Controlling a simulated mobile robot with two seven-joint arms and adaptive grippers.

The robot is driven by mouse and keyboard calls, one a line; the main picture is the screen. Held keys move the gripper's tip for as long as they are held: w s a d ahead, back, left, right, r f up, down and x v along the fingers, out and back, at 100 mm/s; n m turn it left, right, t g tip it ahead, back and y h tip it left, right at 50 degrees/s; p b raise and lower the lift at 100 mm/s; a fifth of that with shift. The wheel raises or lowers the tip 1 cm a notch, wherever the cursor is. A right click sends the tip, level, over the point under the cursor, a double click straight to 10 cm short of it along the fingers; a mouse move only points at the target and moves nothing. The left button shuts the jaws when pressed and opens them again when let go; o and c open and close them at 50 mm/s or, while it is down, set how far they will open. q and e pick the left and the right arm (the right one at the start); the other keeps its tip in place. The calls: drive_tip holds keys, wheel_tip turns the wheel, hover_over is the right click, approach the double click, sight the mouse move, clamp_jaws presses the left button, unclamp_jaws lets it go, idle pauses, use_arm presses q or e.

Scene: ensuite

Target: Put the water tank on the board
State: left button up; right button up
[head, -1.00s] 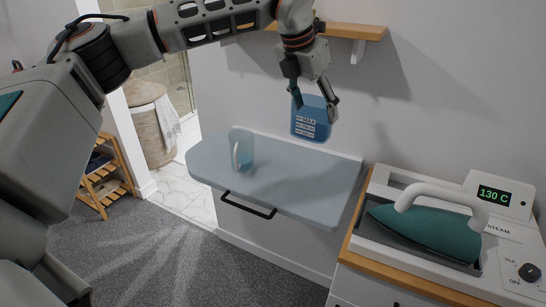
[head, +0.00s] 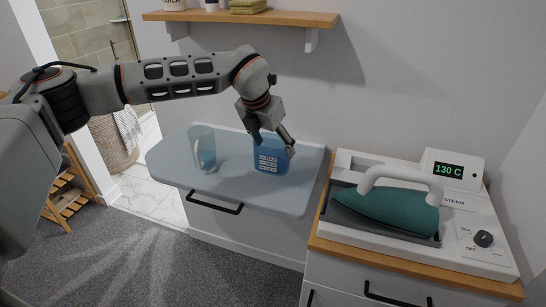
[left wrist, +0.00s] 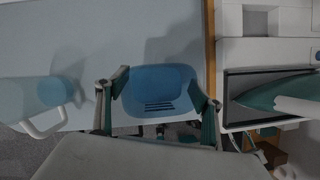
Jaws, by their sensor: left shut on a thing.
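The water tank (head: 270,157) is a translucent blue vessel with a white MAX scale on its front. My left gripper (head: 271,141) is shut on it, one finger at each side near its top. The tank is upright over the right part of the pale blue-grey board (head: 225,184), low to its surface; I cannot tell if its base touches. In the left wrist view the tank (left wrist: 160,92) sits between the fingers (left wrist: 159,91), with its shadow on the board (left wrist: 60,25). My right gripper is not in view.
A clear jug (head: 203,150) with a handle and some blue liquid stands left of the tank on the board. A teal iron (head: 385,214) rests in its white station (head: 410,250) to the right. A wooden shelf (head: 240,18) hangs above. The board's front is clear.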

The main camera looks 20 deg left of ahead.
sight(273, 158)
use_arm(q)
drive_tip(key=shift+f, duration=2.2)
drive_tip(key=shift+f, duration=0.2)
drive_tip(key=o, duration=1.2)
drive_tip(key=shift+o, duration=0.2)
drive_tip(key=shift+r, duration=0.1)
drive_tip(key=shift+r, duration=0.2)
drive_tip(key=v, duration=1.2)
drive_tip(key=shift+b, duration=0.45)
drive_tip(key=shift+d+f, duration=0.1)
